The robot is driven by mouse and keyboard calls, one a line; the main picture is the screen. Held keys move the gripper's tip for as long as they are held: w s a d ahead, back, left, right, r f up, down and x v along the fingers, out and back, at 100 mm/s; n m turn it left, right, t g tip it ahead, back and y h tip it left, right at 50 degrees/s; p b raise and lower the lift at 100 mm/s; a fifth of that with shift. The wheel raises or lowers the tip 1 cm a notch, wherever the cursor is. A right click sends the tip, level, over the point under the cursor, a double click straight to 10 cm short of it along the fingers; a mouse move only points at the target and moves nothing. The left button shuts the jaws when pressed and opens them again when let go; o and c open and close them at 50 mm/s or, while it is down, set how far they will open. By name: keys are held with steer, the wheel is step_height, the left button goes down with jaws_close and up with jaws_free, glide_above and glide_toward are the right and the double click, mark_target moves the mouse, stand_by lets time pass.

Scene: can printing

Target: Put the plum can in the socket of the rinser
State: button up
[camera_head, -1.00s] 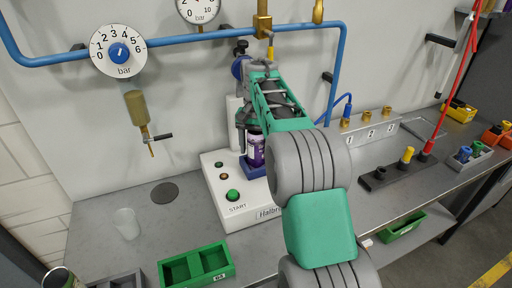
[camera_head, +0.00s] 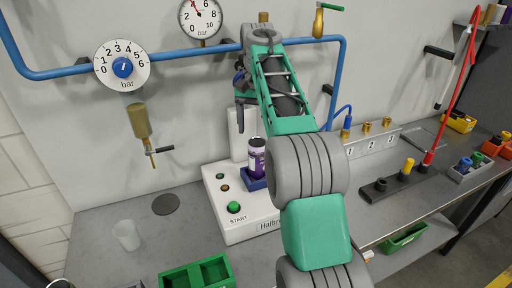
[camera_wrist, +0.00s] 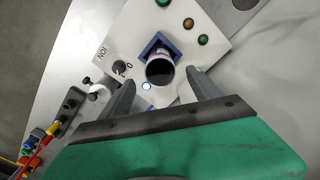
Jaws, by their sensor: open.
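The plum can (camera_head: 257,160) stands about upright in the blue socket (camera_head: 256,184) on the white rinser (camera_head: 228,217). Its lower end is hidden by the socket wall. In the wrist view the can's round dark top (camera_wrist: 160,72) shows, with the blue socket (camera_wrist: 154,42) around its base. My gripper (camera_head: 243,88) is above the can, apart from it. In the wrist view my gripper (camera_wrist: 160,80) is open and empty, with one finger on each side of the can's top in the picture.
A green START button (camera_head: 234,207) and smaller buttons are on the rinser's left. A clear cup (camera_head: 127,236) and a dark disc (camera_head: 166,204) are on the bench. A green tray (camera_head: 196,275) lies at the front. Gauges and a blue pipe (camera_head: 200,50) run along the wall.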

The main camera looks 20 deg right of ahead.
steer(key=shift+s+a+r, duration=0.2)
steer(key=shift+s+a, duration=0.1)
steer(key=shift+a, duration=0.05)
steer(key=s+a+f+n+t, duration=0.2)
steer(key=s+a+f+n, duration=0.15)
steer(key=s+a, duration=0.65)
steer(key=s+a+f+n+t, duration=0.1)
steer(key=s+f+n, duration=0.3)
steer(key=s+f, duration=0.6)
steer(key=s+t, duration=0.1)
steer(key=s, duration=0.2)
steer(key=shift+a+f, duration=0.2)
steer(key=shift+f, duration=0.05)
